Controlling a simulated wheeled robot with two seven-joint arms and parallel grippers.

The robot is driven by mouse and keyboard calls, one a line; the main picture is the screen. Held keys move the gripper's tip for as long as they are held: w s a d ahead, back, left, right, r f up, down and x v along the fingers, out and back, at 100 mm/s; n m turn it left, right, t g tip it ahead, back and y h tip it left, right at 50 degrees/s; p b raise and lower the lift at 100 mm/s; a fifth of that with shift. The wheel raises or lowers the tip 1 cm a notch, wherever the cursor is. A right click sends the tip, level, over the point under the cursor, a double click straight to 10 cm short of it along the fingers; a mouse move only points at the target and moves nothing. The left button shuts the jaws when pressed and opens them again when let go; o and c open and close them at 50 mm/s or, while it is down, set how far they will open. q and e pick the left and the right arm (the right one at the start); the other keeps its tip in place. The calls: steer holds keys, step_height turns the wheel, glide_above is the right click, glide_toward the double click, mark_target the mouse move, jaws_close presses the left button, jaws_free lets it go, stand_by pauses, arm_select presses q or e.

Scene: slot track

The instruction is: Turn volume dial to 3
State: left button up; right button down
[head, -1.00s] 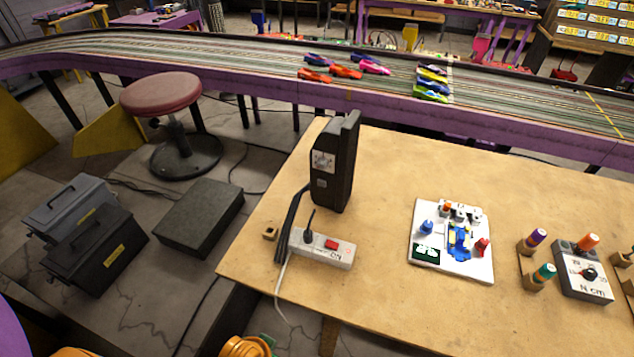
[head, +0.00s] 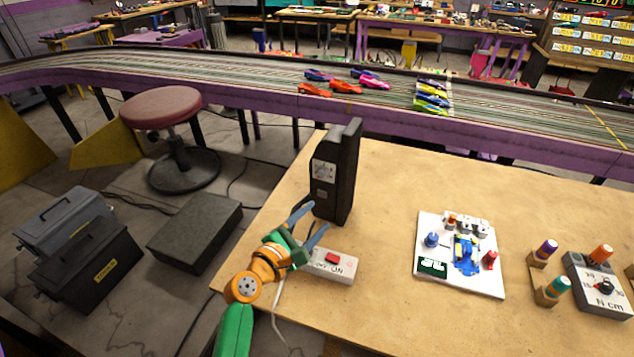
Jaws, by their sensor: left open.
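A black upright box (head: 346,170), perhaps a speaker, stands at the left part of the table. Its left-facing narrow side carries a pale label panel (head: 324,171) with dark marks and a smaller feature below it. I cannot make out a volume dial or its setting there. My left gripper (head: 319,215) is open with blue fingers, close to the foot of the black box and in front of it. I cannot tell whether it touches the box. Nothing shows between the fingers. My right gripper is not in view.
A white power strip (head: 343,269) with a red switch lies beside the left gripper, partly hidden by it. A white board (head: 425,226) with small parts, a grey box with a black knob (head: 605,287) and coloured-topped pegs stand right. The table's middle (head: 385,250) is clear.

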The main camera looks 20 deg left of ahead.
mark_target(320, 176)
arm_select(q)
steer(key=w+n+b, duration=0.1)
steer(key=w+n, duration=0.1)
steer(key=w, duration=0.1)
steer(key=w+a+r+n+t+y+b, duration=0.1)
steer(key=w+n, duration=0.2)
steer(key=w+a+r+n+t+y+b, duration=0.1)
steer(key=w+n, duration=0.1)
steer(key=w, duration=0.1)
steer(key=shift+w+a+r, duration=0.1)
steer(key=shift+a, duration=0.1)
steer(key=shift+w+d+r, duration=0.1)
steer(key=shift+w, duration=0.4)
steer(key=shift+r, duration=0.1)
steer(key=shift+s, duration=0.1)
steer(key=shift+c, duration=0.6)
jaws_close()
